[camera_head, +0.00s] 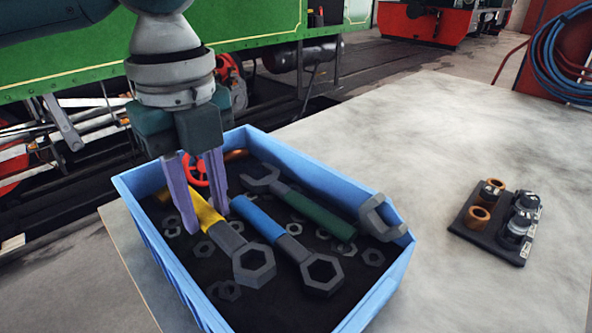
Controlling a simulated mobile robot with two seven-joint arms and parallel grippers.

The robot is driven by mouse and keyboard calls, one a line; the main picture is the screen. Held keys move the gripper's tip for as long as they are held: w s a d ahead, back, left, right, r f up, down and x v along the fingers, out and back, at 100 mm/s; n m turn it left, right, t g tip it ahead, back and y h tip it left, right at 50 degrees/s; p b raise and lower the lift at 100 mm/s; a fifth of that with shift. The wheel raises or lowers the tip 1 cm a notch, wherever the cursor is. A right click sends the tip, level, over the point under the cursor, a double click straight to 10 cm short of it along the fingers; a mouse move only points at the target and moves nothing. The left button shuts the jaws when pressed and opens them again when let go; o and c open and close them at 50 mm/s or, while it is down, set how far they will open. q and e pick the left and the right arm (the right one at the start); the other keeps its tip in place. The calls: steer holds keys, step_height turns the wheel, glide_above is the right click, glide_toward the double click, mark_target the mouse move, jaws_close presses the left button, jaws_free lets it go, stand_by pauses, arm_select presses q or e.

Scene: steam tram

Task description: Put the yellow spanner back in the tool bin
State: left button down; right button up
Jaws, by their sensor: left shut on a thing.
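The yellow spanner (208,216), with a dark grey ring end, is inside the blue tool bin (298,150) at its left side. My left gripper (204,222) reaches down into the bin from above. Its two purple fingers are shut on the yellow handle, one on each side. The ring end of the spanner points toward the front of the bin. I cannot tell whether the spanner touches the bin floor. My right gripper is not in view.
In the bin lie a blue-handled spanner (257,219), a green-handled spanner (318,216), a red valve wheel (193,170) and several nuts. A dark tray (485,243) with small parts stands on the bench (440,150) at right. The bench between is clear.

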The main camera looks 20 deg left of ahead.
mark_target(217, 252)
arm_select(q)
steer(key=shift+f, duration=2.4)
steer(key=shift+f+b, duration=0.15)
steer(key=shift+b, duration=0.15)
steer(key=c, duration=0.6)
jaws_free()
step_height(217, 252, up, 12)
steer(key=shift+r+p, duration=0.2)
steer(key=shift+p, duration=0.55)
